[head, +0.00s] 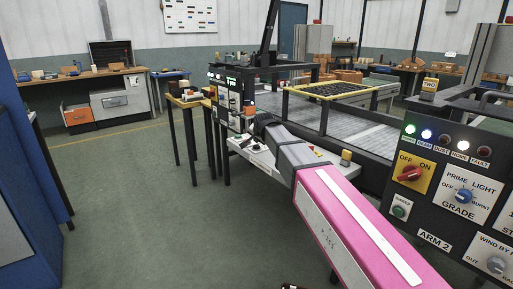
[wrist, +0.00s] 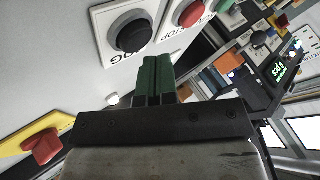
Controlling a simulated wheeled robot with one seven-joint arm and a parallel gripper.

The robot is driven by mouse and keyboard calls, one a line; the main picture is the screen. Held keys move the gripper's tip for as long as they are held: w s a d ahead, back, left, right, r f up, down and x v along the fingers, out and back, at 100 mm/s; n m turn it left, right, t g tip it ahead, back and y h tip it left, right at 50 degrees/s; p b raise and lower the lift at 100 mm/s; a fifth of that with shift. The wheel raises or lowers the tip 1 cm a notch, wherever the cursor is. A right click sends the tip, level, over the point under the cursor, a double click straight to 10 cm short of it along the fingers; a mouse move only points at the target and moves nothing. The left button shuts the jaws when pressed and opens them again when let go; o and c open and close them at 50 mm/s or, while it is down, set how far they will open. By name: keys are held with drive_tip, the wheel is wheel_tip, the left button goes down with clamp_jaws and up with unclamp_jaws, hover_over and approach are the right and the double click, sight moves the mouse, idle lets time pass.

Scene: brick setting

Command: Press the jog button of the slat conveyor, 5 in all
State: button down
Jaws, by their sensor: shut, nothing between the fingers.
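The black round jog button (wrist: 130,33) sits in a dark collar on a white plate in the wrist view. Its label is upside down and partly cut off, with "OG" readable. My gripper (wrist: 158,58) has its green fingers shut and empty, with the tips just below and right of the button. I cannot tell whether they touch the panel. In the head view my pink arm reaches toward a dark control panel (head: 228,98) beside the slat conveyor (head: 345,128). The gripper and button are not clear there.
A red button (wrist: 190,13) on a stop-labelled plate is right of the jog button. A red rotary switch (wrist: 41,149) on a yellow plate is lower left. Another control panel (head: 444,158) stands near at right. The floor (head: 120,200) at left is clear.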

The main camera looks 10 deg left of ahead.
sight(258, 146)
drive_tip(key=shift+r, duration=2.6)
idle(1.0)
